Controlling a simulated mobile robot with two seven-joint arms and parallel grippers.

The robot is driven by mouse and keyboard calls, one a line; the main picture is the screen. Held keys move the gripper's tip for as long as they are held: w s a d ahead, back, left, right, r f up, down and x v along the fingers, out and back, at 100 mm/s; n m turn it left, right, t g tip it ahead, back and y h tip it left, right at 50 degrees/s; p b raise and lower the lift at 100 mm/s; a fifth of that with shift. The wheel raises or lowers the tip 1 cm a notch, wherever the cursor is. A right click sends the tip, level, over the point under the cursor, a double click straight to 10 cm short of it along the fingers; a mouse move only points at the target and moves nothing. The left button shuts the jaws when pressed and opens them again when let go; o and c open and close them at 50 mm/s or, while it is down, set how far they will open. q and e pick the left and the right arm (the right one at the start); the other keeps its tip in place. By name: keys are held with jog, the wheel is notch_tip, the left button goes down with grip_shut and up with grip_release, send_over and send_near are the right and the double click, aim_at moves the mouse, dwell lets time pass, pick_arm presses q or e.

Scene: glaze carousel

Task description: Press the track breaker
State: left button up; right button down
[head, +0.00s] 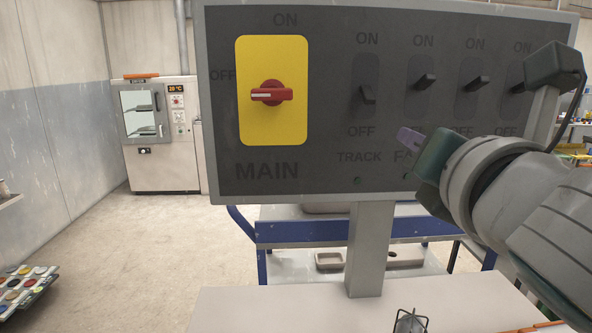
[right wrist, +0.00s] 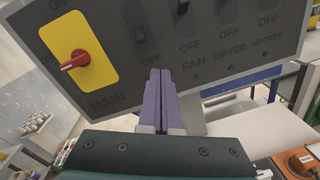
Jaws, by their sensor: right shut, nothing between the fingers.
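The track breaker (head: 367,94) is a dark lever switch on the grey panel (head: 330,40), between ON and OFF labels. Its lever sits lower than those of the breakers to its right, toward OFF. It also shows in the right wrist view (right wrist: 142,36), just above my fingertips. My right gripper (head: 404,137) has purple fingers, shut and empty. In the head view its tips are below and right of the track breaker, over the FAN label. In the right wrist view the shut fingers (right wrist: 157,75) cover the TRACK label. Contact with the panel cannot be told. My left gripper is not in view.
A red main knob (head: 272,93) on a yellow plate lies horizontal toward OFF, left of the track breaker. The fan breaker (head: 424,80) and others are to the right. A grey post (head: 369,250) holds the panel. A white kiln-like cabinet (head: 160,160) stands behind.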

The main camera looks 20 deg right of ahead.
aim_at(368, 95)
pick_arm(q)
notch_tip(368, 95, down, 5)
jog(key=b, duration=0.3)
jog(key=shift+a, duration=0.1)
pick_arm(e)
jog(key=n, duration=0.2)
jog(key=w+a+n+t, duration=0.1)
jog(key=w+n+t, duration=0.1)
jog(key=n, duration=0.1)
jog(key=shift+a+f+n+y, duration=0.2)
jog(key=shift+n+y, duration=0.1)
jog(key=shift+y, duration=0.1)
jog(key=x, duration=1)
jog(key=shift+r+p, duration=0.15)
jog(key=shift+p, duration=0.2)
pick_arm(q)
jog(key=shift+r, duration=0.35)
pick_arm(e)
jog(key=shift+s, duration=0.1)
